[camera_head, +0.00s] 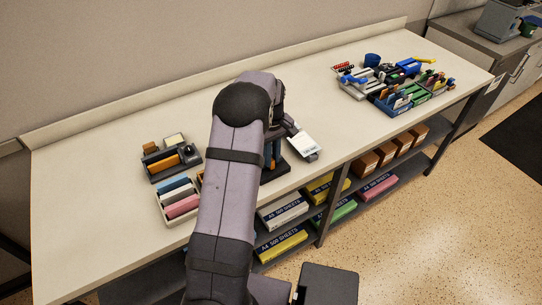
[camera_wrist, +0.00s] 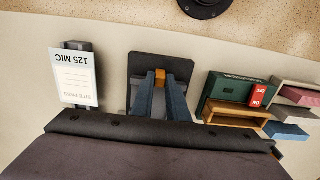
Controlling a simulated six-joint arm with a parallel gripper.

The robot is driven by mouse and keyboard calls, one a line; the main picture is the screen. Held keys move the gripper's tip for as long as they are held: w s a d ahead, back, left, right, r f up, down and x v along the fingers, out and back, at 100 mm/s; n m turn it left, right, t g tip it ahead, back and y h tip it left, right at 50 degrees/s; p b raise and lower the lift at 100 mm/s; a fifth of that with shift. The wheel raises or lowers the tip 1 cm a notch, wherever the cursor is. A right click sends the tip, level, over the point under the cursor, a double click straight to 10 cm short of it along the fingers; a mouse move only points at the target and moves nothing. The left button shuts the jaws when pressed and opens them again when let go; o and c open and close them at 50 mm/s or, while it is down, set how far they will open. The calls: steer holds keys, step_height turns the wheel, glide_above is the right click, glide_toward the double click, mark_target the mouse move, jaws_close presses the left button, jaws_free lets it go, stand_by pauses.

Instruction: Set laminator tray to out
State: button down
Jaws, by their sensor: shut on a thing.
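A dark flat plate (camera_wrist: 137,66), seemingly the laminator's tray, lies on the table in the wrist view with an orange tab (camera_wrist: 160,73) on it. My gripper (camera_wrist: 160,80) points down at it, with its two blue-grey fingers shut on the orange tab. In the head view the dark plate (camera_head: 275,173) shows near the table's front edge, partly behind my arm. My gripper (camera_head: 272,153) is mostly hidden there. How far out the tray is cannot be told.
A white card marked 125 MIC (camera_wrist: 76,82) rests on a dark stand beside the plate. A holder of coloured blocks (camera_head: 165,212) is left of my arm. The table's middle right is clear.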

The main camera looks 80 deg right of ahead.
steer(key=shift+s+a, duration=1.3)
steer(key=c, duration=1.7)
jaws_free()
steer(key=shift+s+a, duration=0.1)
steer(key=shift+r+b, duration=0.15)
steer(key=shift+b, duration=0.2)
steer(key=shift+r, duration=0.25)
steer(key=shift+r+b, duration=1.15)
steer(key=shift+r, duration=2.15)
